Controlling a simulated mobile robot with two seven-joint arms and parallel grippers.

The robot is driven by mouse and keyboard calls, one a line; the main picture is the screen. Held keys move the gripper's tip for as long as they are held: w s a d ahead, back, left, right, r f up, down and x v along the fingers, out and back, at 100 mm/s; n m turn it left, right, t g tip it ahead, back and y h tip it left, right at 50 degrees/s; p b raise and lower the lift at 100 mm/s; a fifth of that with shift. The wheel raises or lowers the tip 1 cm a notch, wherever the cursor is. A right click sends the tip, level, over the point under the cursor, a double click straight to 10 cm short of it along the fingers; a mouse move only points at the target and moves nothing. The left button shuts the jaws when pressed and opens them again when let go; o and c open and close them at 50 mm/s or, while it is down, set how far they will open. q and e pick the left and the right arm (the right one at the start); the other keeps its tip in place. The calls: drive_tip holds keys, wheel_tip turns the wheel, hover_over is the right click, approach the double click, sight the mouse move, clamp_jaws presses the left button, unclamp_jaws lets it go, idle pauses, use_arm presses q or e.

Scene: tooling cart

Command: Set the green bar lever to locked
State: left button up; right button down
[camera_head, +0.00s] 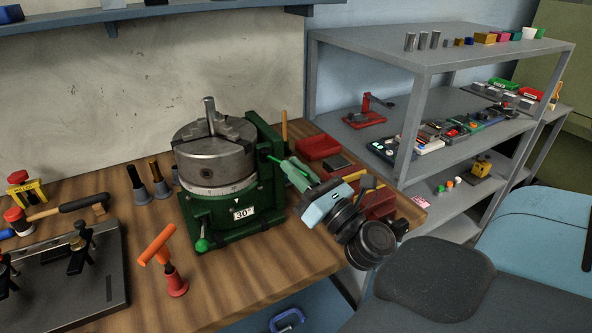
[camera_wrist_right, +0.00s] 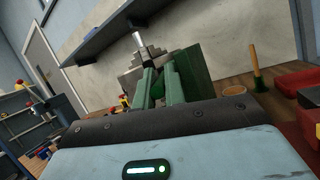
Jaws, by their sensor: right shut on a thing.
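The green rotary table (camera_head: 232,205) stands on the wooden bench with a grey chuck (camera_head: 215,157) on top and a "30°" label on its front. The green bar lever (camera_head: 273,159) is on its right side, its bright green end showing just past my fingertips. My right gripper (camera_head: 287,168) reaches in from the right and is shut on the bar lever. In the right wrist view the gripper's pale green fingers (camera_wrist_right: 160,85) point at the rotary table (camera_wrist_right: 200,75) and hide most of the lever. A ball-ended green lever (camera_head: 202,244) sits low at the front left. My left gripper is not in view.
An orange-handled tool (camera_head: 162,250) stands in front of the rotary table. A dark fixture plate (camera_head: 75,280) lies at the left. Red bins (camera_head: 318,147) stand behind my right gripper. A grey shelf (camera_head: 440,55) with small parts is at the right.

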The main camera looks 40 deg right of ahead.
drive_tip(key=c, duration=1.5)
unclamp_jaws()
drive_tip(key=shift+d, duration=0.1)
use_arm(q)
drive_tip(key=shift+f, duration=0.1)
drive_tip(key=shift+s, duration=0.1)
